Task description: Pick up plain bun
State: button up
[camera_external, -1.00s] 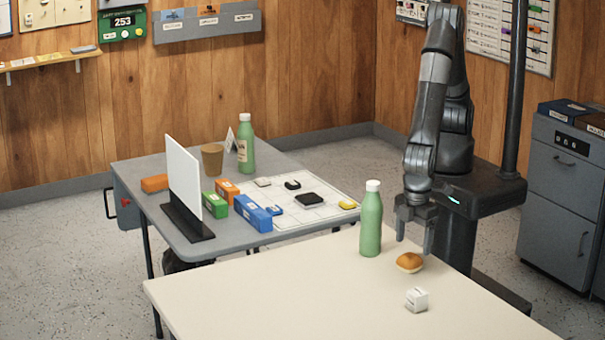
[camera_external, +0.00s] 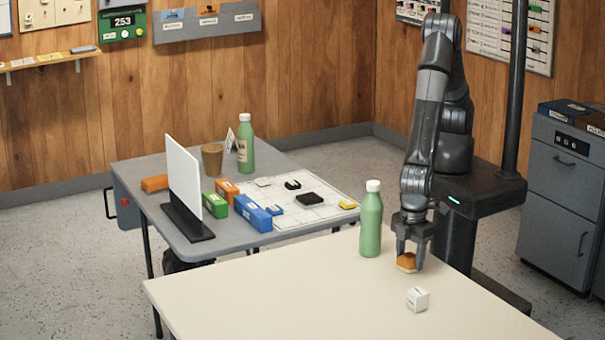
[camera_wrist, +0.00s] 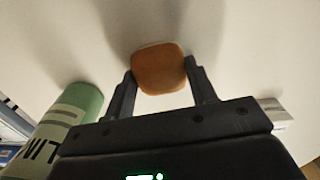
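The plain bun (camera_external: 406,262) is golden brown and rests on the cream table (camera_external: 300,285) near its far right edge. My gripper (camera_external: 408,258) is lowered over it with its fingers pointing down. In the wrist view, the bun (camera_wrist: 160,70) sits between the tips of the two fingers of my gripper (camera_wrist: 160,82). The fingers are spread to about the bun's width, one on each side. I cannot tell whether they touch it or press on it.
A green bottle (camera_external: 370,220) stands just left of my gripper, and it also shows in the wrist view (camera_wrist: 85,98). The left part of the table is clear. A grey table (camera_external: 150,215) with several items stands behind.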

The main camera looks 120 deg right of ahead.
jog(key=c, duration=0.5)
